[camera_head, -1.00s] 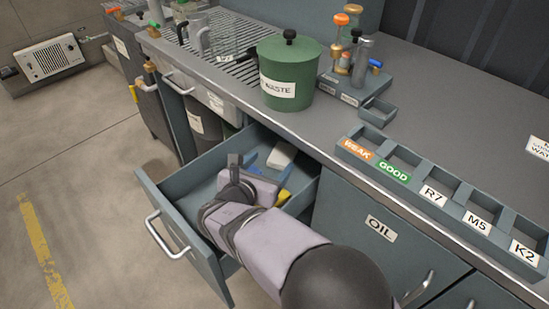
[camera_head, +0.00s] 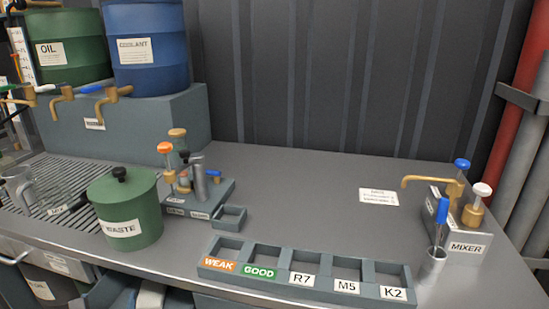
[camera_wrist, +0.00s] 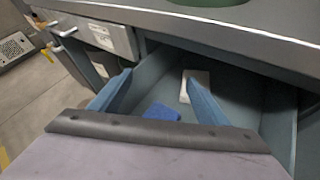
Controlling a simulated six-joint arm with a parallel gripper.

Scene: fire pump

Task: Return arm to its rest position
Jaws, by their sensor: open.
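My gripper (camera_wrist: 160,78) shows in the wrist view, its two blue fingers spread apart with nothing between their tips. It is over the open drawer (camera_wrist: 278,125) under the counter. In the drawer a blue block (camera_wrist: 162,112) and a white block (camera_wrist: 196,84) lie beyond and below the fingers.
The counter (camera_head: 300,185) holds a green waste pot (camera_head: 125,205), a labelled tray (camera_head: 300,272), a small stand (camera_head: 200,195) and the mixer (camera_head: 455,225). Oil (camera_head: 60,45) and coolant (camera_head: 145,50) drums stand at the back left. The middle of the counter is clear.

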